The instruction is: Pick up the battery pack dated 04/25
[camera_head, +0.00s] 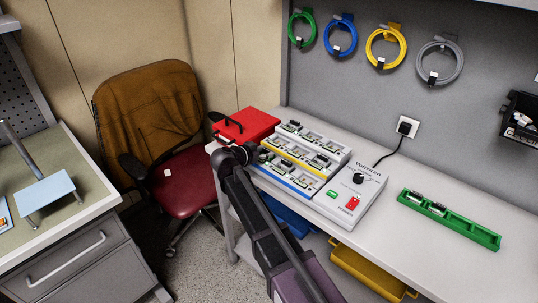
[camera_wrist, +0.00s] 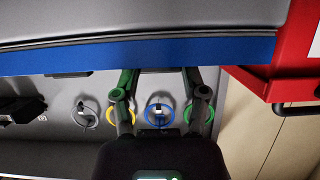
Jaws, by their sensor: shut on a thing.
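Battery packs (camera_head: 320,161) sit in the slots of a white stepped rack (camera_head: 305,192) with yellow and blue stripes on the bench. Their dates are too small to read. My gripper (camera_wrist: 160,72) is at the rack's front left, with its fingers on either side of something, likely a battery pack, mostly hidden behind the rack's blue edge (camera_wrist: 140,54). In the head view my arm covers most of the gripper. I cannot tell which date the held pack bears.
A grey tester box (camera_head: 356,192) with a knob and red switch stands right of the rack. A green tray (camera_head: 470,230) with small packs lies farther right. A red case (camera_head: 250,122) stands behind left. Bench space between tester and tray is clear.

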